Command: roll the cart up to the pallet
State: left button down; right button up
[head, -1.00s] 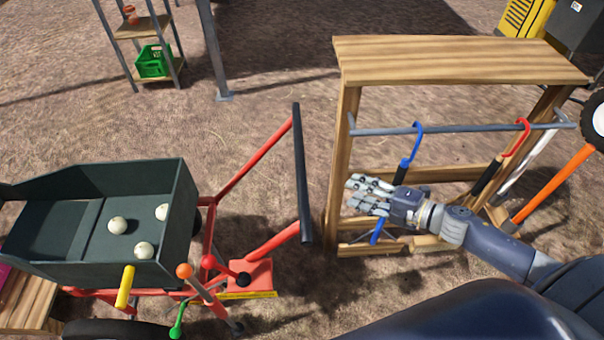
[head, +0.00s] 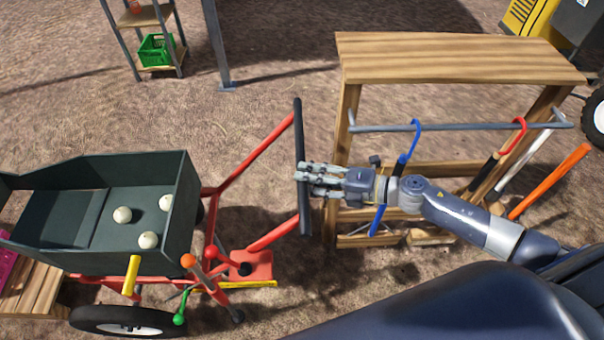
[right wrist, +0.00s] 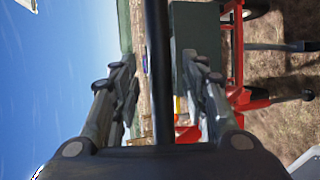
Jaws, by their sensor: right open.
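The cart is a dark green hopper (head: 75,225) on a red frame, with a black tyre (head: 125,321) below and several white onions (head: 122,215) inside. Its black push bar (head: 302,170) stands at the right end of the red frame arms. My right gripper (head: 312,178) is open at the bar. In the right wrist view the bar (right wrist: 158,70) runs between the two spread fingers (right wrist: 165,100). Contact with the bar cannot be told. A slatted wooden pallet (head: 33,290) shows at the left edge, beside the hopper. My left gripper is not in view.
A wooden rack (head: 450,58) with hanging blue and red hooked tools stands right of the bar, behind my right arm. A shelf with a green crate (head: 156,49) stands at the back left. Bare ground lies between them.

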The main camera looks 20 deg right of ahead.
jog(key=shift+x, duration=1.25)
grip_shut()
